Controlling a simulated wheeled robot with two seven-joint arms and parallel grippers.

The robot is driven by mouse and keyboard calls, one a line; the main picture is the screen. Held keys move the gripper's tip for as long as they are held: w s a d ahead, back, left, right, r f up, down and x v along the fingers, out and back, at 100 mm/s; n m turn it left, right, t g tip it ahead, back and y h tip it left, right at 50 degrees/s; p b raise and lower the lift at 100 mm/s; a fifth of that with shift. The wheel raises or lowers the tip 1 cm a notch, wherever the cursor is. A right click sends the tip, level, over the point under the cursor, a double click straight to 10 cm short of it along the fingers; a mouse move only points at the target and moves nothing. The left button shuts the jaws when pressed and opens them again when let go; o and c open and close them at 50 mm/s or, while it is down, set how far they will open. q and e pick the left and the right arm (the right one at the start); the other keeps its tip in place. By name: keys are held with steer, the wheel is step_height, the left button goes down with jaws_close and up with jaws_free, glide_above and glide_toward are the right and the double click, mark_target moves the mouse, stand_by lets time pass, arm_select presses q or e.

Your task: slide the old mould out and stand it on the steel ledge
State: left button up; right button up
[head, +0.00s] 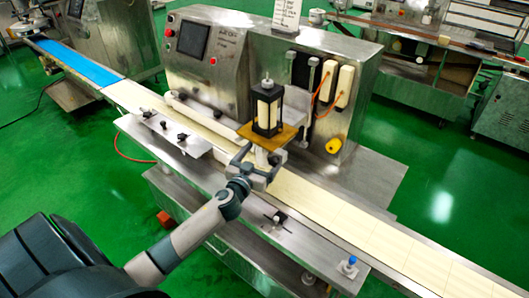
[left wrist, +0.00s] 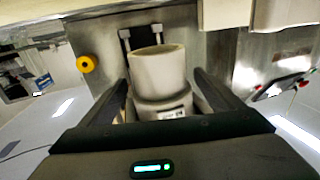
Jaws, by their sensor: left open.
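The old mould appears to be the white cylinder (left wrist: 158,72) in the middle of the left wrist view, joined to a wider collar (left wrist: 165,104). In the head view, only a little of a white part (head: 264,156) shows below an amber plate (head: 285,138). My left gripper (head: 254,163) is open in front of it. In the left wrist view, the gripper's fingers (left wrist: 158,92) stand on both sides of the white part, with gaps visible. Steel ledges run along the machine's front, at left (head: 160,136) and at right (head: 310,244). My right gripper is not in view.
A black frame with a cream cylinder (head: 266,112) stands above the amber plate. A pale conveyor belt (head: 345,222) runs past behind my gripper. Small knobs (head: 280,217) and a blue-topped fitting (head: 350,262) occupy the right ledge. A yellow knob (head: 333,145) sits on the machine.

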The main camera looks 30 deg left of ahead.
mark_target(259, 154)
arm_select(q)
steer(key=c, duration=1.3)
steer(key=shift+s, duration=0.15)
steer(key=shift+s+a, duration=0.2)
steer(key=shift+s, duration=2.1)
steer(key=shift+s, duration=0.1)
steer(key=shift+s+a+p, duration=0.2)
steer(key=shift+s, duration=2.3)
steer(key=shift+s+a+p, duration=0.2)
steer(key=shift+s, duration=2.25)
